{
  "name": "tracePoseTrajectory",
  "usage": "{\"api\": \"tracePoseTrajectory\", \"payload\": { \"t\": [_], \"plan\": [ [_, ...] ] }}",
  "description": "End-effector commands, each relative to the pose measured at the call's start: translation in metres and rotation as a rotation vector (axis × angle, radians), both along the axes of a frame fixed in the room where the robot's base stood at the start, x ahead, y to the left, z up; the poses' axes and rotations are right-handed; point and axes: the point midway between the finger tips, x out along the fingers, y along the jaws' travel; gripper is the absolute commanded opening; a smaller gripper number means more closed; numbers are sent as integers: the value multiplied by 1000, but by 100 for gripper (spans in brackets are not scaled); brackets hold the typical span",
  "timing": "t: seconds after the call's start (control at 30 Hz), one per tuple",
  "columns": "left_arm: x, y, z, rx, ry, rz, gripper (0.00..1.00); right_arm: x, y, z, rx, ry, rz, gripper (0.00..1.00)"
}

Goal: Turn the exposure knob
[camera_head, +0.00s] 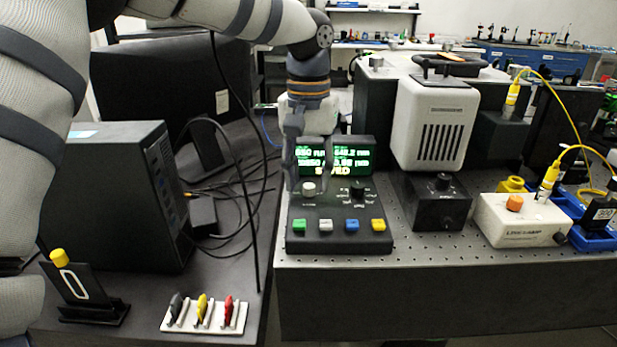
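A dark control box (340,238) stands at the front left of the grey perforated bench. It has a pale knob (308,188), a black knob (357,191) and a row of green, white, blue and yellow buttons. I cannot read which knob is exposure. A display with green lit text (349,157) is behind the knobs. My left gripper (300,178) points down at the pale knob, in front of the display's left part. I cannot tell whether it touches the knob or how far its fingers are apart. My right gripper is out of view.
A black box with a knob (438,202) and a white lamp box (515,220) stand to the right. A computer tower (115,195) and a white rack of coloured clips (204,316) are on the left table. Dark cables run between the tower and control box.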

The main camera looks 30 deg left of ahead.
Motion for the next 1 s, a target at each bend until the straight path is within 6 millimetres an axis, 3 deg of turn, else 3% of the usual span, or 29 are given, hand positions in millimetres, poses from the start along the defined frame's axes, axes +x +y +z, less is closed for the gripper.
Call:
{"api": "tracePoseTrajectory", "payload": {
  "t": [0.13, 0.37, 0.5, 0.53, 1.0],
  "plan": [
    [0, 0, -10, -1, -1, -1, 38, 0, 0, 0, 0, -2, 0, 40],
    [0, 0, -10, 0, -1, -1, 35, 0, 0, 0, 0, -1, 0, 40],
    [0, 0, -10, 0, -1, -1, 4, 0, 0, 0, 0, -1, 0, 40],
    [0, 0, -10, 0, -1, -1, 0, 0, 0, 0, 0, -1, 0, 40],
    [0, 0, -9, 1, -1, -87, 0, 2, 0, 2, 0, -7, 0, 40]
  ]
}}
